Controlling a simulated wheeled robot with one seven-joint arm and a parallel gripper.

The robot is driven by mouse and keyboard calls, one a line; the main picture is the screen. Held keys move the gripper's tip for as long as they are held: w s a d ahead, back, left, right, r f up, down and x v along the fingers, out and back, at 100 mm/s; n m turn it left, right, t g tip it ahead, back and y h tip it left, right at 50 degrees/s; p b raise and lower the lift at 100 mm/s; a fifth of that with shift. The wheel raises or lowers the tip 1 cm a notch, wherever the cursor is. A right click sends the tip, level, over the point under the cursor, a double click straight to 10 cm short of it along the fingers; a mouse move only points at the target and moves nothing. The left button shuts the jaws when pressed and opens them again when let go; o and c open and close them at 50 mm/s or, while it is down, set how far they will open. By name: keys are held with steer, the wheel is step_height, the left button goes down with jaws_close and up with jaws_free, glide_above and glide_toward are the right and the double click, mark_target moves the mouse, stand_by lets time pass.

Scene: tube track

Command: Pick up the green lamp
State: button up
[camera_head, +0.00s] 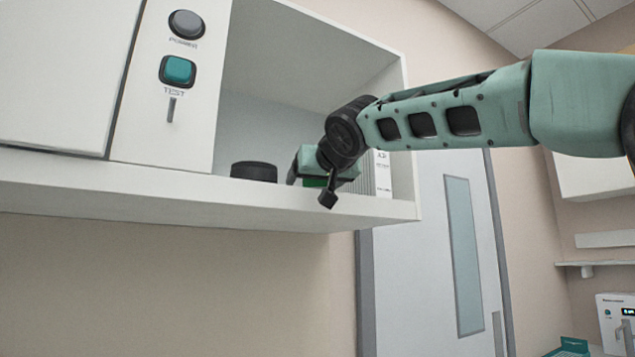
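My gripper (310,185) is inside the open shelf compartment at its front right, low over the shelf floor. One dark finger points down at the shelf's front edge, and part of another shows farther left. A small strip of bright green (315,182) shows between them, just below the gripper body. It looks like part of the green lamp, but the gripper and the shelf lip hide most of it. I cannot tell whether the fingers touch it.
A black round object (254,171) stands on the shelf left of my gripper. A white box or book (382,174) stands close on the right. The shelf's front lip (230,192) and right wall (404,150) bound the space. A panel with buttons (172,85) is at left.

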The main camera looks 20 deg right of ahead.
steer(key=c, duration=1)
steer(key=shift+c, duration=0.2)
steer(key=shift+r, duration=0.15)
